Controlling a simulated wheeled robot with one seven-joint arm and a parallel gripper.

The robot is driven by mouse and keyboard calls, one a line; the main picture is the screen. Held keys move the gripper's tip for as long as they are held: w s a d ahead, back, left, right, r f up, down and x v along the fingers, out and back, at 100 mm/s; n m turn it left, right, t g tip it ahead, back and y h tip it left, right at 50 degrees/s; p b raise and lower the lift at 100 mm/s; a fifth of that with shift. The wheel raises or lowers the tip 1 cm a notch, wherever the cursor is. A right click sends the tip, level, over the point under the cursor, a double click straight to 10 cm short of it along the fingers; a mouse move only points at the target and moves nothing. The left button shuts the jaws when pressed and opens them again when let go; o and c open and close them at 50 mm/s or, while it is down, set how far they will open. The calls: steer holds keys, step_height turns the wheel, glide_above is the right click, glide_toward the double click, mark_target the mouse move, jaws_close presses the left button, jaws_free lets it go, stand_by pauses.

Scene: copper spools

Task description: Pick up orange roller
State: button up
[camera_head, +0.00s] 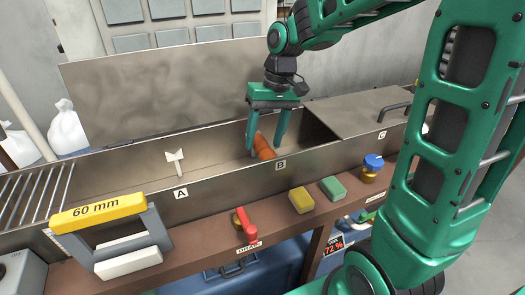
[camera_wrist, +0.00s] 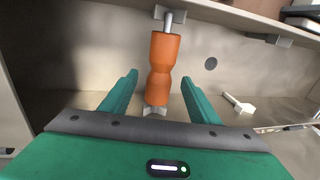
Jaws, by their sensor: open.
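The orange roller (camera_head: 263,147) is inside the metal trough, in the section marked B. In the wrist view the roller (camera_wrist: 162,68) is narrower at its middle, with a metal shaft end (camera_wrist: 172,20) at the top and pale supports at both ends. My gripper (camera_head: 267,147) is open and reaches down into the trough over the roller. In the wrist view its two green fingers (camera_wrist: 157,84) are on either side of the roller's lower part, with a visible gap on each side. I cannot tell how deep the fingertips are beside it.
A white scraper-like piece (camera_head: 175,160) is in section A. The trough's front wall (camera_head: 225,175) and a lid marked C (camera_head: 362,112) bound the space. A yellow block (camera_head: 301,200), a green block (camera_head: 333,188) and a red valve (camera_head: 246,226) are on the front ledge.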

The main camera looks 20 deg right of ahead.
mark_target(264, 142)
steer(key=shift+a+f, duration=0.1)
steer(key=shift+f, duration=0.75)
steer(key=shift+c, duration=0.4)
steer(key=c, duration=1.3)
steer(key=shift+o, duration=0.2)
step_height(264, 142, up, 10)
steer(key=shift+r, duration=0.1)
